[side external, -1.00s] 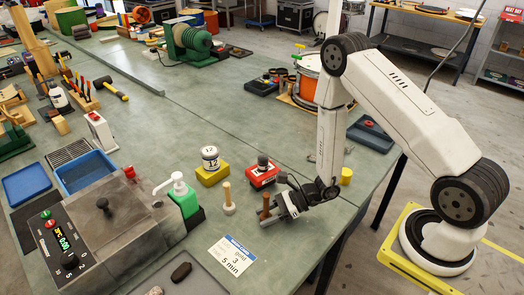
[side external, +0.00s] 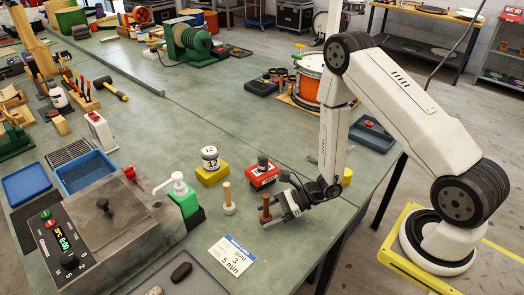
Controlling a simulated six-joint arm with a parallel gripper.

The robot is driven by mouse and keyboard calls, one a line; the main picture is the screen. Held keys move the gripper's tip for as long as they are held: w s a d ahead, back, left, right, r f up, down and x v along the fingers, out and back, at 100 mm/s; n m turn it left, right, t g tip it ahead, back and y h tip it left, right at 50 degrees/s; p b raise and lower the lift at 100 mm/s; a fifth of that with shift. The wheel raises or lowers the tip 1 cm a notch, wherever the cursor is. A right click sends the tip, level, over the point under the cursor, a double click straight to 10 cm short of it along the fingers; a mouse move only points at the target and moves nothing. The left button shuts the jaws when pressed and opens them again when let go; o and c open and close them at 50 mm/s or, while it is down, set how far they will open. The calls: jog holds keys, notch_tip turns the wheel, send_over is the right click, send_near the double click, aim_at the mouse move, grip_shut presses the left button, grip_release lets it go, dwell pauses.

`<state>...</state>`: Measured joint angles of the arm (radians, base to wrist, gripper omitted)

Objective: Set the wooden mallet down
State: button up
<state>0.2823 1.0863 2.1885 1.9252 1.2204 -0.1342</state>
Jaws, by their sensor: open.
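The wooden mallet (side external: 265,208) appears as a small brown upright piece on the green bench, near its front edge. My gripper (side external: 277,206) is low over the bench, just right of it, with its jaws open and pointing toward it. Whether a finger still touches the mallet cannot be told at this size. A pale-headed stick with a light wooden handle (side external: 228,198) stands upright to the left, apart from my gripper.
Behind my gripper are a red box with a dark knob (side external: 263,176) and a yellow block (side external: 212,175) bearing a white tin. A printed card (side external: 232,255) lies in front. Bare bench lies between the card and the mallet.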

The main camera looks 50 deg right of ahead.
jog(key=shift+v, duration=5.65)
jog(key=shift+s+a+r+n+g, duration=0.3)
jog(key=shift+a+n+g, duration=0.2)
jog(key=shift+n, duration=0.2)
jog(key=n+g, duration=0.1)
jog(key=s+a+r+n+g, duration=0.1)
jog(key=n, duration=0.1)
jog(key=s+a+n+g, duration=0.1)
jog(key=g, duration=0.1)
jog(key=shift+s+a+r, duration=0.15)
jog(key=shift+r, duration=0.2)
notch_tip(320, 180, up, 10)
jog(key=w+n+h, duration=0.1)
jog(key=n+h, duration=1)
jog(key=n, duration=0.8)
jog(key=shift+d, duration=0.25)
